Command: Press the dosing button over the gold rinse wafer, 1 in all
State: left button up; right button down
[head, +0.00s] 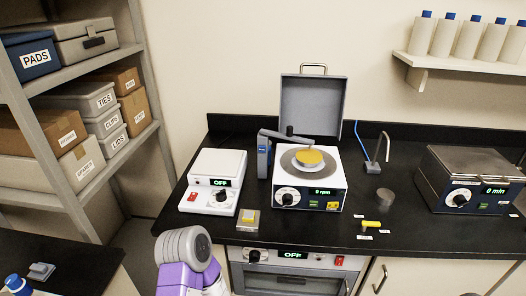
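A gold wafer (309,158) lies on the round grey chuck of a white spinner (310,188), whose display reads 0 rpm. A grey dosing arm (285,136) on a blue-marked post (264,157) reaches over the wafer from the left. A small dark knob-like part (290,130) sits on the arm, above the wafer's back-left edge; I cannot tell for sure that it is the dosing button. The spinner's grey lid (313,104) stands open behind. A purple and grey part of my arm shows at the bottom left. Neither gripper's fingers are in view.
A white hotplate (214,180) reading OFF stands left of the spinner. A small yellow-topped block (249,218), a yellow cylinder (371,224) and a grey puck (385,196) lie near the bench front. A dark-topped unit (470,180) reading 0 min stands right. Blue-capped bottles (468,38) line a wall shelf.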

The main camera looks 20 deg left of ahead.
pick_arm(q)
grip_shut()
dwell(0.3)
dwell(1.6)
